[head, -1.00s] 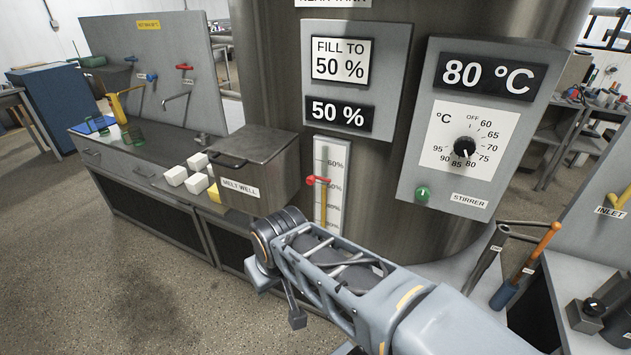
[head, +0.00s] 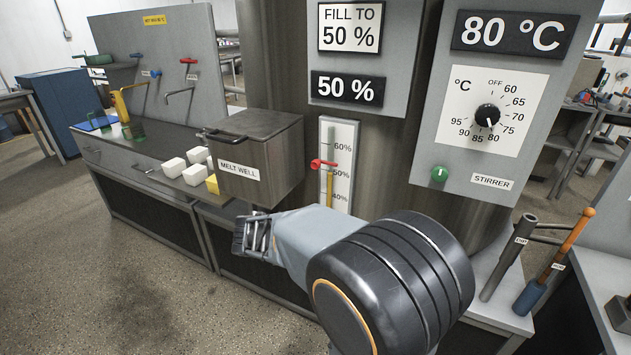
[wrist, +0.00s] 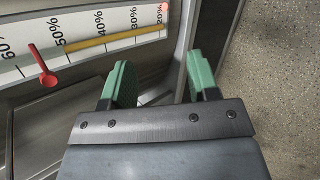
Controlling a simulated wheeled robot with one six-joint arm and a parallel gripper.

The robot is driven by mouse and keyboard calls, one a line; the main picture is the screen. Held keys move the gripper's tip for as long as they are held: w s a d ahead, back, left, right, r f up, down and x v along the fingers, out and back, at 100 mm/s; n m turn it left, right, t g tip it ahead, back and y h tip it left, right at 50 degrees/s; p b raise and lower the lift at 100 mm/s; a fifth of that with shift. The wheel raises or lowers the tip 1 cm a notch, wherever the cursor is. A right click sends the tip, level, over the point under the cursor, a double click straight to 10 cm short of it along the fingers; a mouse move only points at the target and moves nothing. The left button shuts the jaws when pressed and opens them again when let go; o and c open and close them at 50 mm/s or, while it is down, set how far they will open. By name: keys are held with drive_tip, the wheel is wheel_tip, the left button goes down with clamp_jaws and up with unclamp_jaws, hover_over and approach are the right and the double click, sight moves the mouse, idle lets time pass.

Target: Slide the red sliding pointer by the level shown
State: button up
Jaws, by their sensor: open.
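The red sliding pointer (head: 322,164) sits on the upright white scale (head: 342,150) of the tank, close to the 50% mark. It also shows in the wrist view (wrist: 46,75), at the left, a little to the 60% side of the yellow level bar's end (wrist: 100,42). The yellow level bar (head: 330,190) ends near 50%. The display (head: 347,89) reads 50%, under the sign FILL TO 50% (head: 351,27). My gripper (wrist: 158,76) is open and empty, its green fingers apart from the pointer, towards the scale's 20% end.
The melt well box (head: 270,150) stands left of the scale, with white blocks (head: 185,165) beside it. The temperature panel (head: 490,110) with dial and stirrer knob is at the right. An orange-handled tool (head: 570,240) stands at the lower right. Open floor lies at left front.

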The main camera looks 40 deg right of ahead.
drive_tip(key=w+d+r+n+t+h, duration=0.2)
drive_tip(key=w+n+h, duration=0.1)
drive_tip(key=w, duration=0.2)
drive_tip(key=n+t+h, duration=0.2)
drive_tip(key=t+h, duration=0.1)
drive_tip(key=t, duration=0.1)
approach(314, 166)
drive_tip(key=x, duration=1)
drive_tip(key=shift+w+d, duration=0.15)
drive_tip(key=shift+d, duration=0.2)
drive_tip(key=shift+c, duration=0.4)
clamp_jaws()
